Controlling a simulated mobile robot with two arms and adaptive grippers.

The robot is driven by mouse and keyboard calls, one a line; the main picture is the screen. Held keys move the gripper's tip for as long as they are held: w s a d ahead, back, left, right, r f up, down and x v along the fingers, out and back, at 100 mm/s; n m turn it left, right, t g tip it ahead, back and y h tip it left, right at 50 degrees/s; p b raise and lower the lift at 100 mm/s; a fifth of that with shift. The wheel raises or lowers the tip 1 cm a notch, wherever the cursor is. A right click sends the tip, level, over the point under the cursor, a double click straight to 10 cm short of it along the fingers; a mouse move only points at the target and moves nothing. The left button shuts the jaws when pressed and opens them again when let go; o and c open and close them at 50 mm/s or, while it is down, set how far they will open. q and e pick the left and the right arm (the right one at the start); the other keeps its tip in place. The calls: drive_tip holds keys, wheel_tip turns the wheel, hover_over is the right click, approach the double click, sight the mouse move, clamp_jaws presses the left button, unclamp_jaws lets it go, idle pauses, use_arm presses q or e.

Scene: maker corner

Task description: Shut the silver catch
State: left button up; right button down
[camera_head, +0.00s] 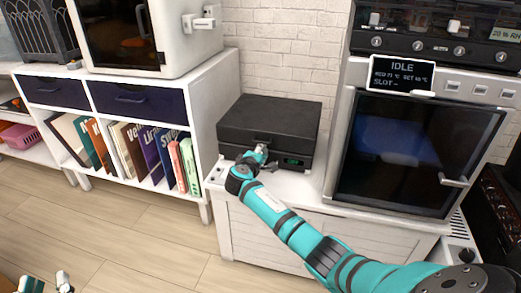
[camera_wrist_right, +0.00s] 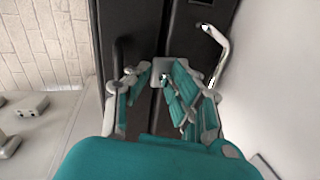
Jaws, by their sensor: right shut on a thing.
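A black flat case (camera_head: 270,120) stands on a white cabinet in the head view, with its lid down or nearly down. In the right wrist view its dark front (camera_wrist_right: 180,40) fills the middle, with a seam running up the picture. The silver catch (camera_wrist_right: 222,48) shows as a bent bright metal piece beside the fingers; its lower end is partly hidden by them. My right gripper (camera_head: 262,152) is at the case's front edge, shut on the catch; its fingers also show in the wrist view (camera_wrist_right: 165,82). My left gripper (camera_head: 46,284) is open and empty at the bottom left.
A small green display (camera_head: 292,161) is on the case's front. An oven-like unit (camera_head: 410,150) stands close on the right. A white shelf (camera_head: 208,130) with books stands on the left. The floor in front is clear.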

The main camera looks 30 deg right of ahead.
use_arm(q)
drive_tip(key=shift+f, duration=0.4)
use_arm(e)
drive_tip(key=shift+s+a+f, duration=0.1)
drive_tip(key=shift+s+f, duration=0.05)
drive_tip(key=shift+f, duration=0.4)
drive_tip(key=c, duration=1.3)
unclamp_jaws()
drive_tip(key=shift+c, duration=0.2)
use_arm(q)
drive_tip(key=shift+w, duration=0.1)
use_arm(e)
drive_tip(key=shift+o, duration=0.3)
drive_tip(key=shift+r, duration=0.25)
